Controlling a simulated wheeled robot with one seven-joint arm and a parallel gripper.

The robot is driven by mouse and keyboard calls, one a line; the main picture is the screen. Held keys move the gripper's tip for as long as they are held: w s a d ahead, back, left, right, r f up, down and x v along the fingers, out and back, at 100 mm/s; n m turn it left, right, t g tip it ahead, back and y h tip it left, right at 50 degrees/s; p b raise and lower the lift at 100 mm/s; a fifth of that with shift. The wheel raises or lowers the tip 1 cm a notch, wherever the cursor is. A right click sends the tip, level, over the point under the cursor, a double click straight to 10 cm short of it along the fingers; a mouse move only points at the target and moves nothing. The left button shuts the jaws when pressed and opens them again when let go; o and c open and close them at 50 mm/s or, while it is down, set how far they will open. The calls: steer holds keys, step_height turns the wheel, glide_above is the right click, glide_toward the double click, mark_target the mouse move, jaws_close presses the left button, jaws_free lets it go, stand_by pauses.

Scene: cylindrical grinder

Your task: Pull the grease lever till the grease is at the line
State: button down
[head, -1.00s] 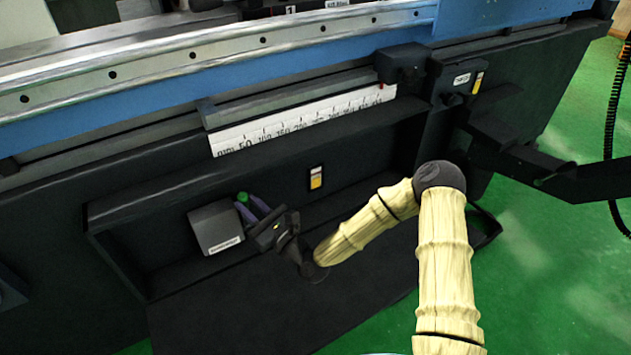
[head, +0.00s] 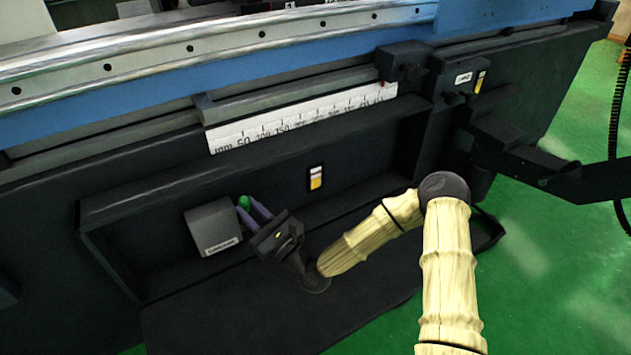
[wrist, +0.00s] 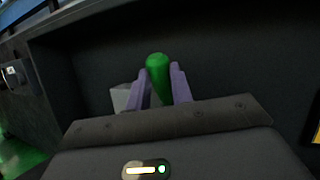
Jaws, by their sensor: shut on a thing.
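The grease lever's green knob (wrist: 158,70) is between the two purple fingers of my gripper (wrist: 161,82) in the wrist view. My gripper is shut on it. In the head view the green knob (head: 244,202) shows at the fingertips of my gripper (head: 251,209), just right of a dark grey box (head: 211,228) with a white label. The rest of the lever is hidden by the fingers. A small yellow and white gauge-like strip (head: 316,179) is on the recess wall to the right; a grease level cannot be read clearly.
The lever and box sit in a dark recess of the grinder, under a ledge (head: 150,200) and a white ruler scale (head: 300,118). A black bracket (head: 540,165) juts out at right. Green floor (head: 530,260) is clear at lower right.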

steer(key=shift+s+d+f+b, duration=0.1)
steer(key=shift+s+f+b, duration=0.1)
steer(key=shift+s+b, duration=0.15)
steer(key=shift+f, duration=0.1)
steer(key=shift+d+f+y+b, duration=0.1)
steer(key=shift+y+b, duration=0.3)
steer(key=shift+b, duration=0.1)
steer(key=c, duration=1.2)
jaws_free()
steer(key=shift+c, duration=0.2)
steer(key=p+v, duration=0.2)
steer(key=v, duration=0.5)
steer(key=shift+s+d, duration=0.2)
